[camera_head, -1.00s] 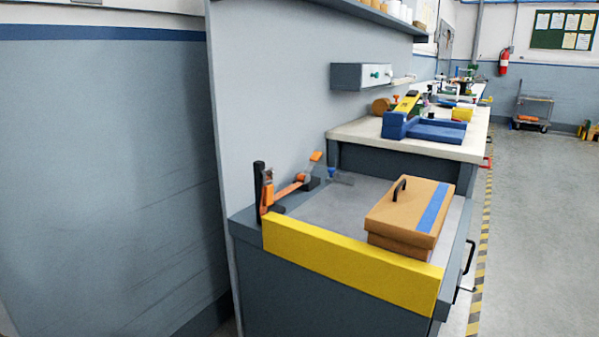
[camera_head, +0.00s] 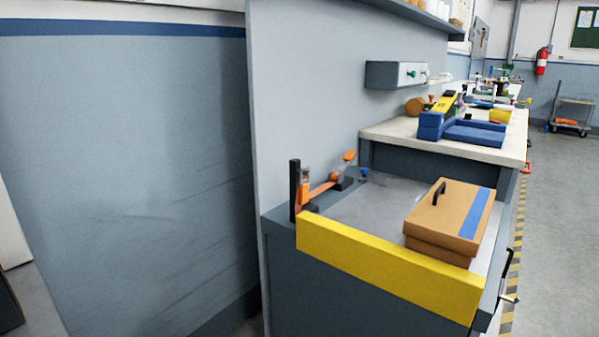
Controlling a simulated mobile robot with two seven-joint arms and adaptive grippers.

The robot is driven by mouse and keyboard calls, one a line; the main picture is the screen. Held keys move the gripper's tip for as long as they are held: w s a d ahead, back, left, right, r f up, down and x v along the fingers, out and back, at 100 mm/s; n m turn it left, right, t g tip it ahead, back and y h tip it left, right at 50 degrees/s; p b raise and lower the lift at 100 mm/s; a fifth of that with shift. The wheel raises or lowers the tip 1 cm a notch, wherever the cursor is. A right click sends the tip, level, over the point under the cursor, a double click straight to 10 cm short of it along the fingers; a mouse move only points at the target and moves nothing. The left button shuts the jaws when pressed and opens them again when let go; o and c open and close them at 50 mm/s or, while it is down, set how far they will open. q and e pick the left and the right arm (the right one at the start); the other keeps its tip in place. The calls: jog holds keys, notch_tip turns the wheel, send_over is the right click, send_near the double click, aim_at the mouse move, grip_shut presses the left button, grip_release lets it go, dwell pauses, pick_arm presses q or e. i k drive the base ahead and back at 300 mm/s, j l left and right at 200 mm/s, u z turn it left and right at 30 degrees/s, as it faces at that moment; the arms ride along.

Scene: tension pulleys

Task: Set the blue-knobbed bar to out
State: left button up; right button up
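A small blue knob (camera_head: 364,173) shows at the back of the near grey bench top, close to the wall panel. Any bar belonging to it is too small to make out, so I cannot tell its setting. To its left an orange arm (camera_head: 321,189) with an orange end piece runs from a black upright post (camera_head: 295,189) at the bench's left corner. Neither of my grippers is in view.
A yellow board (camera_head: 385,265) edges the near bench. A brown box (camera_head: 447,220) with a black handle and blue stripe sits on its right part. Another bench (camera_head: 395,132) with a blue fixture (camera_head: 462,131) stands behind. Open floor (camera_head: 565,220) lies right.

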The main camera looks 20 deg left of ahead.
aim_at(380, 180)
jog(key=i+l+z, duration=0.1)
jog(key=l+z, duration=0.25)
jog(key=l, duration=0.15)
jog(key=i+l+z, duration=0.15)
jog(key=l+z, duration=0.2)
jog(key=i+l+z, duration=0.35)
jog(key=l, duration=0.15)
jog(key=i+l+z, duration=0.15)
jog(key=l+z, duration=0.2)
jog(key=i+l+u, duration=0.15)
jog(key=i, duration=0.25)
jog(key=i+l+u, duration=0.15)
jog(key=i, duration=0.3)
jog(key=i+l+u, duration=0.15)
jog(key=i+l, duration=0.2)
jog(key=i+u, duration=0.35)
jog(key=i+l+u, duration=0.15)
jog(key=i+u, duration=0.2)
jog(key=i, duration=0.2)
jog(key=i+l+u, duration=0.45)
jog(key=i+u, duration=0.15)
jog(key=u, duration=0.15)
jog(key=i+l+u, duration=0.2)
jog(key=u, duration=0.25)
jog(key=i+l+u, duration=0.25)
jog(key=u, duration=0.15)
